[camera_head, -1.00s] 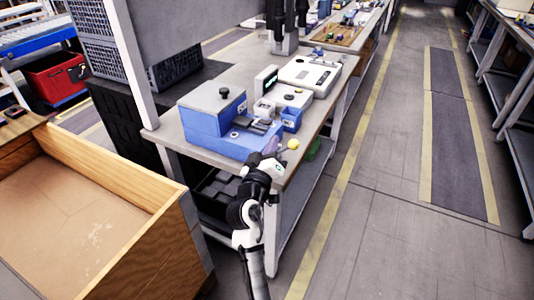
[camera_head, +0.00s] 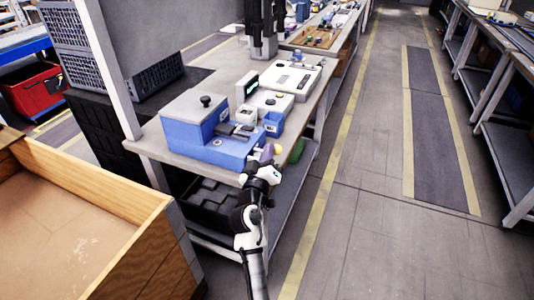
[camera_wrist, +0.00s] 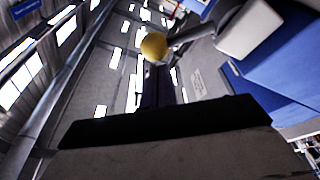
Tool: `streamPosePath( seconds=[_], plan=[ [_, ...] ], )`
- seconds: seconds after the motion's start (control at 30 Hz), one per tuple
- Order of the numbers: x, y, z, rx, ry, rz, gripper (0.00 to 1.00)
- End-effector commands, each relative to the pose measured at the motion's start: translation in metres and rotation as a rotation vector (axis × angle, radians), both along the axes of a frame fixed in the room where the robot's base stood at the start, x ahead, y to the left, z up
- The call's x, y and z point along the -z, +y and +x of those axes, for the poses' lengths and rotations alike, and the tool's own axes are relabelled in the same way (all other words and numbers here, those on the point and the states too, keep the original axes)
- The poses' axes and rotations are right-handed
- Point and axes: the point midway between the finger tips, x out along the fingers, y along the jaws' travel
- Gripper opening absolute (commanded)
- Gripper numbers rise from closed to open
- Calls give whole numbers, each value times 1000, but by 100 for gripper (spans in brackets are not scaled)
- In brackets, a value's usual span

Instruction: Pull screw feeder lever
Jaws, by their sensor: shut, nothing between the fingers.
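The screw feeder (camera_head: 205,140) is a blue box with a grey top, at the near end of the bench. Its lever ends in a yellow ball knob (camera_head: 279,148) at the right side. In the wrist view the yellow knob (camera_wrist: 154,46) sits at upper middle, with its dark lever rod (camera_wrist: 188,35) running right to a pale mount on the blue body. My gripper (camera_head: 267,163) is shut and empty, just below and left of the knob in the head view. In the wrist view my gripper (camera_wrist: 165,118) shows as a dark bar below the knob. Contact cannot be told.
The bench (camera_head: 165,145) also bears a small blue bin (camera_head: 273,124) and white devices (camera_head: 290,80) behind the feeder. A wooden crate (camera_head: 100,190) stands at the left. A green bin (camera_head: 297,150) shows below the bench edge. The aisle floor at right is clear.

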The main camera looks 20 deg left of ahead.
Motion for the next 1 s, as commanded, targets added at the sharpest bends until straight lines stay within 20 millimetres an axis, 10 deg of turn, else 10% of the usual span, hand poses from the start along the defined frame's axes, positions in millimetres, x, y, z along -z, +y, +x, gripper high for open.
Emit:
streamPosePath(
  seconds=[1.0],
  plan=[
    [35,-25,-1,0,-17,382,0]
  ],
)
